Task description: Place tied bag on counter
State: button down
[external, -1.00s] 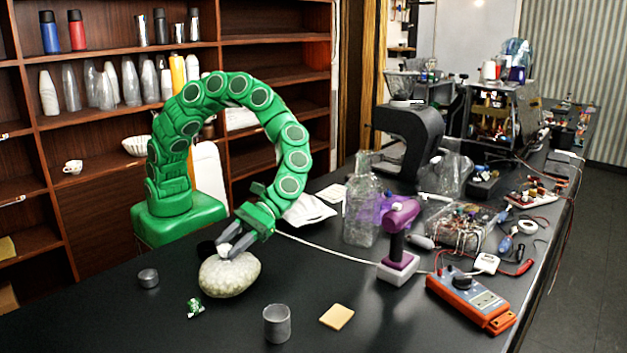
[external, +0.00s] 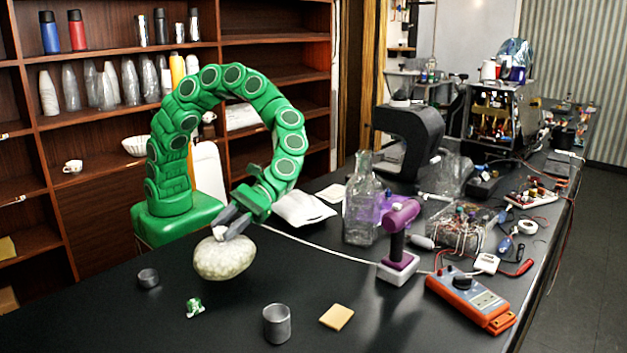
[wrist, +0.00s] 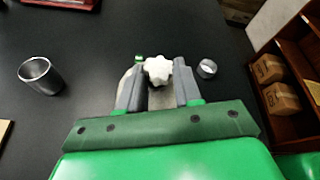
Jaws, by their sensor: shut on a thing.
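The tied bag (external: 225,259) is a pale, rounded, speckled bundle with a white knotted top. My gripper (external: 226,228) is shut on the knot from above, and the bag hangs under it, seemingly just above the black counter (external: 330,270). In the wrist view, the white knot (wrist: 157,69) shows between the two grey fingers of my gripper (wrist: 157,80). Most of the bag's body is hidden behind the knot and fingers there.
A small grey round container (external: 148,278), a green crumpled wrapper (external: 195,308), a metal cup (external: 277,324) and a yellow square pad (external: 337,317) lie around the bag. A purple tool (external: 400,235), glass bottle (external: 362,205) and orange meter (external: 470,301) crowd the right. The front left counter is clear.

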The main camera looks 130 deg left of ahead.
jog(key=s+r, duration=0.1)
jog(key=r, duration=0.1)
jog(key=s+a+r, duration=0.1)
jog(key=s+r, duration=0.1)
jog(key=shift+s+r, duration=0.3)
jog(key=shift+r, duration=0.05)
jog(key=s+a+r, duration=0.2)
jog(key=s+r, duration=0.2)
jog(key=s, duration=0.4)
jog(key=shift+s, duration=0.4)
